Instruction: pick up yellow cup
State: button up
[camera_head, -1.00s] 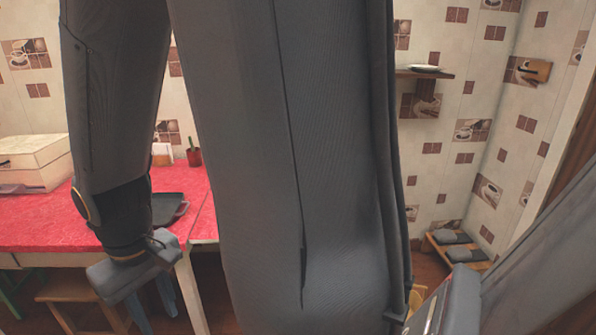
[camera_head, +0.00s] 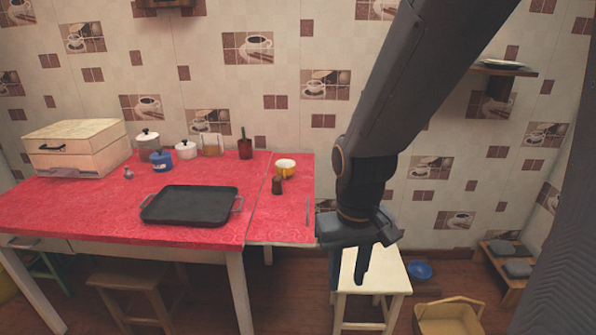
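A small yellow cup (camera_head: 286,173) with a white inside stands on the red-covered table (camera_head: 90,205), near its right end, by the wall. A dark brown shaker-like object (camera_head: 277,186) stands just in front of it. My gripper (camera_head: 348,274) hangs pointing down, to the right of the table's end and lower in the picture than the cup. Its fingers look apart, with nothing between them. The gripper is clear of the cup, and nothing covers the cup.
A black tray with handles (camera_head: 190,205) lies mid-table. Several pots, a red pot (camera_head: 245,149) and a bread box (camera_head: 76,146) stand behind. A white stool (camera_head: 388,272) is behind my gripper. A yellow basket (camera_head: 447,318) and blue bowl (camera_head: 419,270) are on the floor.

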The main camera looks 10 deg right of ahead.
aim_at(285, 169)
jog(key=u, duration=0.35)
jog(key=i, duration=1.15)
jog(key=z, duration=0.5)
